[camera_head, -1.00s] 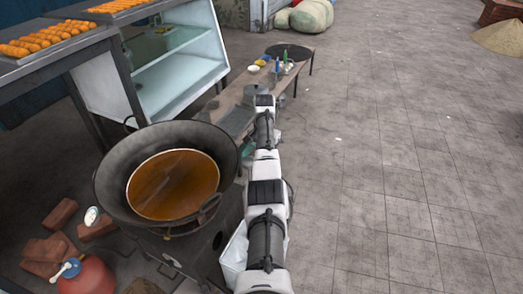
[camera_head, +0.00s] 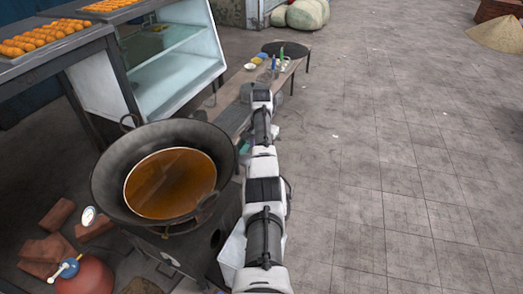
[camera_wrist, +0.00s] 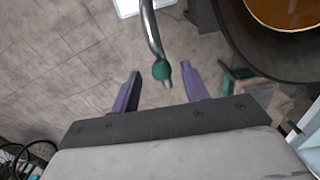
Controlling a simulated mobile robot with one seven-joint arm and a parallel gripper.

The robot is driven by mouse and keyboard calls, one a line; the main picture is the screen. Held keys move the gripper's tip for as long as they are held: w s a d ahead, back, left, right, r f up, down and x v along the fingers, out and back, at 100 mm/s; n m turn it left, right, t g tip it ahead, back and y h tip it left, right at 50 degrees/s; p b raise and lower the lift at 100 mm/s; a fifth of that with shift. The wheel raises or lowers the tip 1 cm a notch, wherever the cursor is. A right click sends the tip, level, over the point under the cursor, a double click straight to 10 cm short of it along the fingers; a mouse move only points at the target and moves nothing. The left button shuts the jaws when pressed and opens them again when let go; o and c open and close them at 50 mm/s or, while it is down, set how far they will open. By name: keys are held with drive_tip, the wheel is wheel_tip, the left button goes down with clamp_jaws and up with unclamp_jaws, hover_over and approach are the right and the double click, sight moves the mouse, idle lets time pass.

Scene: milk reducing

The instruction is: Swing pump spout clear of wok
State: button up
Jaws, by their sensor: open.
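The wok (camera_head: 108,190) is large and dark and holds brown liquid; it stands on a stove left of my arm in the head view. Its rim also shows at the upper right of the wrist view (camera_wrist: 245,45). A curved metal tube with a green collar, apparently the pump spout (camera_wrist: 151,28), comes down from the top of the wrist view. Its lower end shows between the two purple fingers of my gripper (camera_wrist: 161,70). The fingers are apart, with a visible gap on both sides of the tube. In the head view I cannot make out the gripper or the spout.
A low bench (camera_head: 238,113) with small bowls and bottles stands beyond my arm. A glass-fronted case (camera_head: 178,70) and a table with trays of orange sweets (camera_head: 60,40) are at upper left. Bricks (camera_head: 43,250) and a red cylinder (camera_head: 88,277) lie lower left. Paving on the right is clear.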

wheel_tip(320, 180, up, 13)
drive_tip(key=b, duration=0.2)
idle(0.3)
